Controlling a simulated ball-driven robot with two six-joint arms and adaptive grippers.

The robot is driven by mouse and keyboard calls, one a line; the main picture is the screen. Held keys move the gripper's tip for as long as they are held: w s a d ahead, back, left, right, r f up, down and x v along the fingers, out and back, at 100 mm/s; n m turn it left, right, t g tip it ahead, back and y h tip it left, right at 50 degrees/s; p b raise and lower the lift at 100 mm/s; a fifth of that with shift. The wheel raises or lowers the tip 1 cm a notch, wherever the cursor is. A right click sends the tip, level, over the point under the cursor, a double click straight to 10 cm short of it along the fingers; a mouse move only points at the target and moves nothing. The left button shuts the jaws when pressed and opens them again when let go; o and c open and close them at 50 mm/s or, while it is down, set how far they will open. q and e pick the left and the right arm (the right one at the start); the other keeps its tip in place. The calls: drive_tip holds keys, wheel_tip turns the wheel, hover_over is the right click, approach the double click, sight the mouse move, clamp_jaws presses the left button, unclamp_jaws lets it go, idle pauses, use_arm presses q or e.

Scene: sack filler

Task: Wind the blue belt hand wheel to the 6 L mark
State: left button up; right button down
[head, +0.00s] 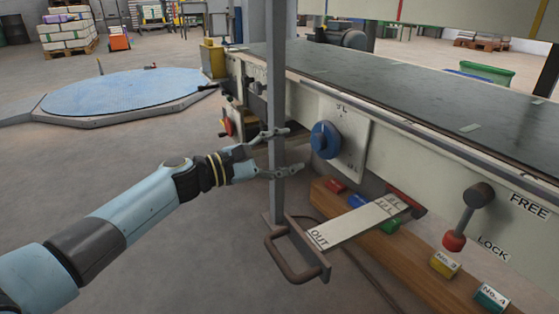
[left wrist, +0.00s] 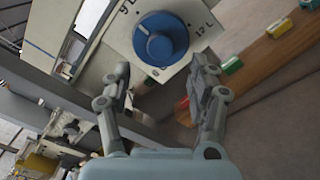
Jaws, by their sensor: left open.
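The blue hand wheel (head: 325,140) sits on a pale dial plate (head: 352,150) on the side of the belt frame. In the left wrist view the wheel (left wrist: 160,38) lies just beyond my fingertips, with "9 L" to its left and "12 L" to its right. My right gripper is not in view.
A grey upright post (head: 277,70) overlaps my left fingers in the head view. A bracket with a handle (head: 290,258) and an "OUT" plate (head: 350,222) sit below. Coloured blocks line a wooden beam (head: 405,258).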

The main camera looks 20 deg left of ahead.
sight(314, 142)
use_arm(q)
drive_tip(key=x, duration=0.4)
drive_tip(key=shift+w+d+r, duration=0.1)
drive_tip(key=shift+d, duration=0.05)
drive_tip(key=x, duration=0.3)
drive_tip(key=shift+w+b, duration=0.25)
drive_tip(key=shift+b, duration=0.05)
drive_tip(key=shift+w+d, duration=0.3)
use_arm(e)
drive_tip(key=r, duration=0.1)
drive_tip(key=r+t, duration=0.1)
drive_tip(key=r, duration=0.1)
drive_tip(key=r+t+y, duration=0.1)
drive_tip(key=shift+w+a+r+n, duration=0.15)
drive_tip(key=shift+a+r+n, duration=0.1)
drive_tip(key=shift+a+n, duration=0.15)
use_arm(q)
drive_tip(key=shift+w+d, duration=0.1)
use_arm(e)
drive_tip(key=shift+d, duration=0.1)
use_arm(q)
drive_tip(key=o, duration=0.4)
drive_tip(key=shift+d, duration=0.1)
drive_tip(key=c, duration=1.5)
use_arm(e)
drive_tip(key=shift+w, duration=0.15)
